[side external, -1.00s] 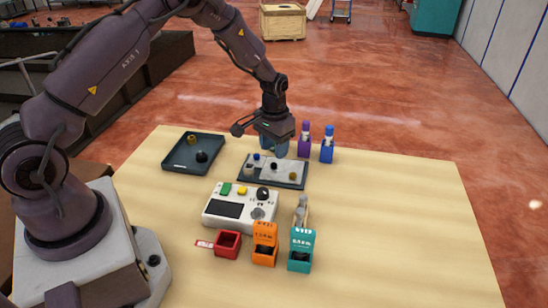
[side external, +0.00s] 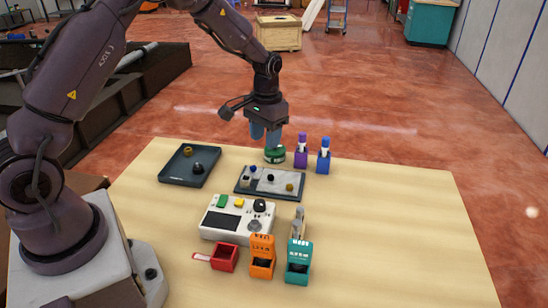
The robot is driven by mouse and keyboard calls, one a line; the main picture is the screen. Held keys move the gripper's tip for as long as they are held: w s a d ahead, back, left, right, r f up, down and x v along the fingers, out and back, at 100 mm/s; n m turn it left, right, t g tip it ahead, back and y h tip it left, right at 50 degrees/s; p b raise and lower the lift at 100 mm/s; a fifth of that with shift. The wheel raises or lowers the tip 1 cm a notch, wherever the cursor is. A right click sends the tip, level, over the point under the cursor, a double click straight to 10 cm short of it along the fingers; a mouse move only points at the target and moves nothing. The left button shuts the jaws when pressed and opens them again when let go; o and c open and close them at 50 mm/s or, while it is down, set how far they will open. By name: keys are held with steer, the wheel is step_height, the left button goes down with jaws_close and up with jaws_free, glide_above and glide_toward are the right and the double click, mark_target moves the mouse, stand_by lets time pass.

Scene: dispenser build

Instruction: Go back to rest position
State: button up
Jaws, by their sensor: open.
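My gripper (side external: 265,136) hangs at the back of the table, its blue fingers pointing down and apart. It is open. A small round green thing with a dark band (side external: 275,155) stands on the table just below the fingers. One finger overlaps its top in this view, and I cannot tell whether they touch. A dark board (side external: 263,192) with several small knobs and a pale block lies just in front of the gripper.
A dark tray (side external: 168,178) with two small round parts is at left. Purple (side external: 301,158) and blue (side external: 323,160) holders stand right of the gripper. A white control box (side external: 222,222), red bin (side external: 224,258), orange dispenser (side external: 261,245) and teal dispenser (side external: 298,250) sit in front. The table's right side is clear.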

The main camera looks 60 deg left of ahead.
steer(key=s+d+r+m+t, duration=0.1)
steer(key=s+d+r+t, duration=0.2)
steer(key=s+r, duration=0.7)
steer(key=s+d+r+m+t, duration=0.1)
steer(key=s+d+r+t, duration=0.2)
steer(key=s+d+r, duration=0.4)
steer(key=s+r, duration=0.4)
steer(key=s, duration=0.2)
steer(key=shift+s+d+r+m, duration=0.2)
steer(key=shift+s+d+m, duration=0.1)
steer(key=shift+s+d, duration=0.05)
